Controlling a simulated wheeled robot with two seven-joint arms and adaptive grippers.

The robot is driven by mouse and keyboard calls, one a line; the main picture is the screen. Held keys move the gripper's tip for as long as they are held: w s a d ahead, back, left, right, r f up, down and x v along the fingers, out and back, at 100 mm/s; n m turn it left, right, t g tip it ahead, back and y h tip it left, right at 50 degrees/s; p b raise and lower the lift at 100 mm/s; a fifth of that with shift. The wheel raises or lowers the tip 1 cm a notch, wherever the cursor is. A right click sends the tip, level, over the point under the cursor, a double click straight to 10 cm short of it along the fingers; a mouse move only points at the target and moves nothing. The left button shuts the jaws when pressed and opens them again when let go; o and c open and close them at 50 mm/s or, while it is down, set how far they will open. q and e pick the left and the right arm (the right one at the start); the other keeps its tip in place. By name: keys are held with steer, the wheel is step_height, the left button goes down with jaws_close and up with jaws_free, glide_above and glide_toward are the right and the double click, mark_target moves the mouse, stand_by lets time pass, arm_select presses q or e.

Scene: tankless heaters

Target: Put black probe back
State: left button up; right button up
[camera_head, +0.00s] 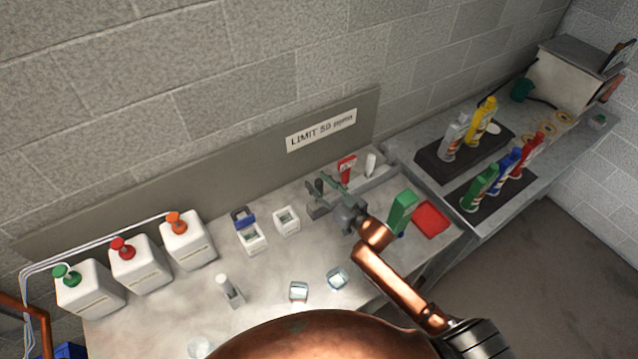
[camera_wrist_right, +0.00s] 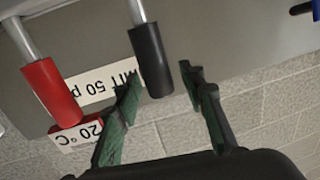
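The black probe (camera_wrist_right: 151,60) has a dark cylindrical handle on a pale metal rod. In the right wrist view, its handle end lies between the green fingertips of my right gripper (camera_wrist_right: 163,82). The fingers are spread, with visible gaps on both sides of the handle. In the head view, my right gripper (camera_head: 325,196) is over the back right of the counter, and the probe is hard to tell from the fingers. A red probe (camera_wrist_right: 52,92) stands beside the black one, near a 20 °C label (camera_wrist_right: 76,134). My left gripper is out of view.
Small white containers (camera_head: 287,220) and clear cups (camera_head: 337,278) stand left and in front. White pump jugs (camera_head: 188,240) line the left. A wall panel (camera_head: 200,178) backs the counter.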

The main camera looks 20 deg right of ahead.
steer(key=shift+r, duration=0.1)
steer(key=shift+s+d, duration=0.1)
steer(key=shift+s, duration=0.15)
steer(key=v, duration=1.1)
steer(key=shift+s, duration=0.25)
steer(key=shift+r, duration=0.15)
stand_by(0.6)
